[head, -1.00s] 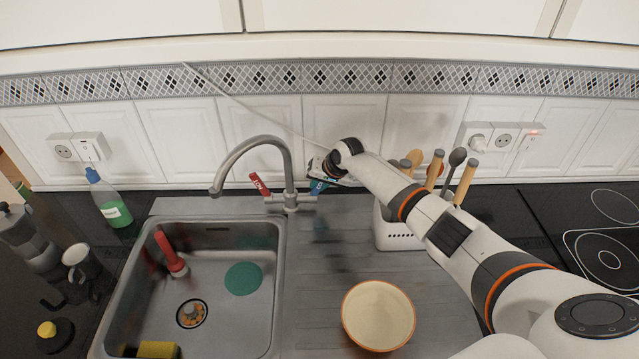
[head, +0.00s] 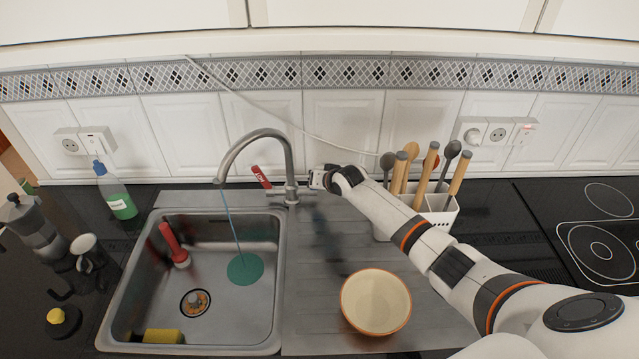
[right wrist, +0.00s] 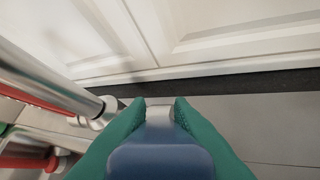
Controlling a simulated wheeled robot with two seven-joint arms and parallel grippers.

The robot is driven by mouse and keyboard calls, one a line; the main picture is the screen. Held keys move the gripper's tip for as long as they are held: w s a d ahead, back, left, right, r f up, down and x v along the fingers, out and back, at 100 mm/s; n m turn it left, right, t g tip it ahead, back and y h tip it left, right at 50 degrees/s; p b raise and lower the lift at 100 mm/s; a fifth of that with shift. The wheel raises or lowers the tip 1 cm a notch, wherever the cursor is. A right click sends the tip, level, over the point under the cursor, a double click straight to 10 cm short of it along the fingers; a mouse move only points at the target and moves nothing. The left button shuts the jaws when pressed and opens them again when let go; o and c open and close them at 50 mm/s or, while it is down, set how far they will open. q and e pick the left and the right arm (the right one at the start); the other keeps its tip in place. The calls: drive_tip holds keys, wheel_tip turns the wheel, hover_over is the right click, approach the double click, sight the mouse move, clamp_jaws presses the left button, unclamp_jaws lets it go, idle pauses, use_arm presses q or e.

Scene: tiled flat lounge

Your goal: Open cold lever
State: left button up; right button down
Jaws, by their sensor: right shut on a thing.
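The chrome faucet (head: 290,170) stands behind the sink, its red hot lever (head: 261,177) sticking up to the left. A thin bluish stream of water (head: 234,225) runs from the spout into the sink. My right gripper (head: 318,180) is at the right side of the faucet. In the right wrist view its green fingers (right wrist: 160,108) are shut on the blue cold lever (right wrist: 160,158). In the head view the cold lever is hidden by the gripper. My left gripper is not in view.
The steel sink (head: 112,300) holds a red brush (head: 172,245), a green disc (head: 245,268) and a yellow sponge (head: 163,336). A bowl (head: 376,303) sits on the drainboard, and a white utensil holder (head: 440,218) stands near my right arm.

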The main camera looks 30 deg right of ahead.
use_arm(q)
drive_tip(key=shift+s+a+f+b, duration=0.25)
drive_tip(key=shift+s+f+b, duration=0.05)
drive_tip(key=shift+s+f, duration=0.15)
use_arm(e)
drive_tip(key=shift+s+a+f+t+h, duration=0.2)
drive_tip(key=shift+s+t+h, duration=0.15)
drive_tip(key=shift+t, duration=0.55)
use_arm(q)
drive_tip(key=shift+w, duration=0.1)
use_arm(e)
drive_tip(key=c, duration=1.3)
unclamp_jaws()
drive_tip(key=shift+s, duration=0.1)
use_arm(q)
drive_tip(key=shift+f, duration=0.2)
use_arm(e)
drive_tip(key=v, duration=1.2)
